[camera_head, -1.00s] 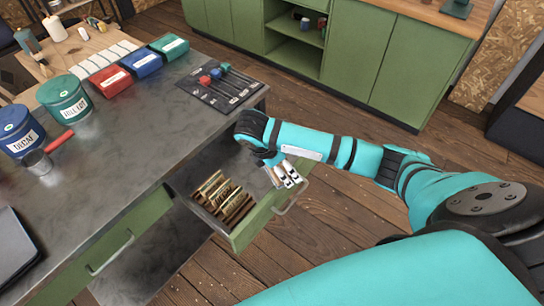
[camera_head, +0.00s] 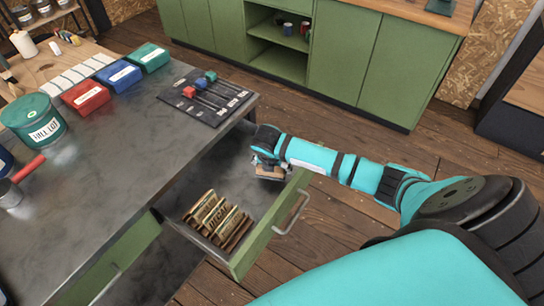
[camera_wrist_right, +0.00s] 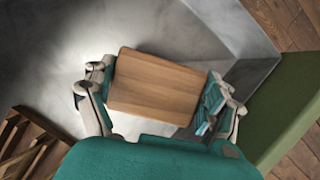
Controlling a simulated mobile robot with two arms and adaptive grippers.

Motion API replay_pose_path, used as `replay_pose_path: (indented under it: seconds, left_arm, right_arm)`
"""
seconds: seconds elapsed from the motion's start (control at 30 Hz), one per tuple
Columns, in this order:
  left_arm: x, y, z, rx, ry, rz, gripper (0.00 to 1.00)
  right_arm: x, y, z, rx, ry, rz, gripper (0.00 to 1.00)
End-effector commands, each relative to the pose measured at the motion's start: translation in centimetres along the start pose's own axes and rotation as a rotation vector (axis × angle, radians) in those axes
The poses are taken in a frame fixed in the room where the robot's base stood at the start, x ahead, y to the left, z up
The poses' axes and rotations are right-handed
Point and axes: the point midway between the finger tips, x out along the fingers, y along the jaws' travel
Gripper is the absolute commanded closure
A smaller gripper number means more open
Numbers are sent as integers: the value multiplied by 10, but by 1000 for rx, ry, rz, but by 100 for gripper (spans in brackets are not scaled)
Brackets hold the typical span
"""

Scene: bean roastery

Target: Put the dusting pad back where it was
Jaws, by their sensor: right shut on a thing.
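The dusting pad (camera_head: 270,173) shows as a small block with a wooden back. In the right wrist view its flat brown wooden face (camera_wrist_right: 155,84) lies between the two fingers. My right gripper (camera_head: 268,163) is shut on it, at the far end of the open drawer (camera_head: 262,226). The pad is over the grey drawer floor, close to the end wall; I cannot tell whether it touches the floor. Its underside is hidden. My left gripper is in no view.
The drawer's middle is clear.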

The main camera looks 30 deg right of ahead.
Motion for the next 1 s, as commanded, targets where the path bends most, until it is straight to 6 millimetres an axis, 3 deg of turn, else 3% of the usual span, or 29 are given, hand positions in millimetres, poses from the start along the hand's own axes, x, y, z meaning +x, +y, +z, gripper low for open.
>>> replay_pose_path:
  seconds: [0.27,0.6,0.63,0.7,0.73,1.0]
  left_arm:
    - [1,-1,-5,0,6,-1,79]
    - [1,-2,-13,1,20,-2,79]
    - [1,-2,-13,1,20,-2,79]
    - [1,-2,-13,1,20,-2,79]
    - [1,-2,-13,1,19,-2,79]
    - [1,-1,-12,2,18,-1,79]
  right_arm:
    - [33,-1,-14,1,1,-2,44]
    - [36,-1,-15,0,0,-1,44]
    - [36,-1,-16,0,0,-1,13]
    - [36,-1,-15,0,0,-1,4]
    - [36,-1,-15,0,0,-1,0]
    - [35,-1,-15,0,0,-1,0]
